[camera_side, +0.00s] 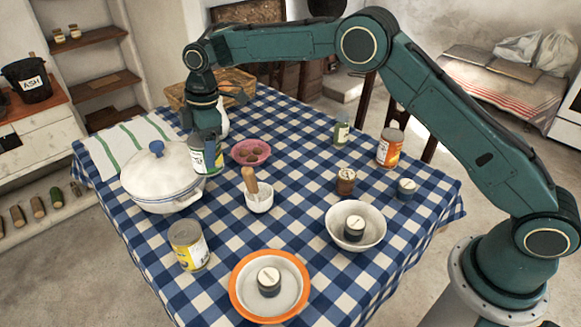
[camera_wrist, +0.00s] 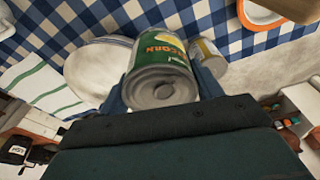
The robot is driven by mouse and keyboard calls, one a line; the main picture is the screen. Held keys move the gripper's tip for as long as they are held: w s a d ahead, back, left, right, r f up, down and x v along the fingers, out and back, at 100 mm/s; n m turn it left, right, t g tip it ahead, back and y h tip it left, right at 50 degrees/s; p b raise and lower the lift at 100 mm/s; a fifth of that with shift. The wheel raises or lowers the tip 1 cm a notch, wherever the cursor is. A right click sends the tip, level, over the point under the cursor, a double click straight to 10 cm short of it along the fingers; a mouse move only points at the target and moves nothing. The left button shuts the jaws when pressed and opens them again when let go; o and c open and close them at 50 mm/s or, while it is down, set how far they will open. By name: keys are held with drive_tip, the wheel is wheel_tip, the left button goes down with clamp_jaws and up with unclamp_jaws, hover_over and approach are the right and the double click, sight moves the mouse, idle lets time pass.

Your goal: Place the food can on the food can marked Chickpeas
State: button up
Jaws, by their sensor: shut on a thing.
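My gripper (camera_side: 206,126) is shut on a green food can (camera_side: 207,158), held above the table near the white pot. In the wrist view the can (camera_wrist: 165,60) sits between my fingers, its metal end toward the camera and "CORN" on its label. A yellow-labelled can (camera_side: 189,246) stands on the cloth at the front left, apart from the held can; it also shows in the wrist view (camera_wrist: 208,60). An orange-red can (camera_side: 390,148) stands at the right back of the table. I cannot read the label of either standing can, so I cannot tell which is Chickpeas.
A lidded white pot (camera_side: 160,178) stands left of the held can. A pink bowl (camera_side: 250,152), a mortar with pestle (camera_side: 259,200), a white bowl (camera_side: 340,233) and an orange-rimmed dish (camera_side: 240,292) stand nearby. A wicker basket (camera_side: 235,82) is behind.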

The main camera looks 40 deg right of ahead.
drive_tip(key=s+a+n, duration=0.2)
drive_tip(key=s+a, duration=0.5)
drive_tip(key=a, duration=0.5)
drive_tip(key=shift+s+a+n, duration=0.3)
drive_tip(key=shift+s+a, duration=0.05)
drive_tip(key=shift+s, duration=0.05)
drive_tip(key=shift+f, duration=0.1)
hover_over(183, 231)
drive_tip(key=shift+s+f, duration=0.1)
drive_tip(key=shift+f, duration=2.45)
drive_tip(key=shift+f, duration=0.1)
drive_tip(key=o, duration=1.2)
drive_tip(key=shift+f, duration=0.1)
drive_tip(key=shift+o, duration=0.2)
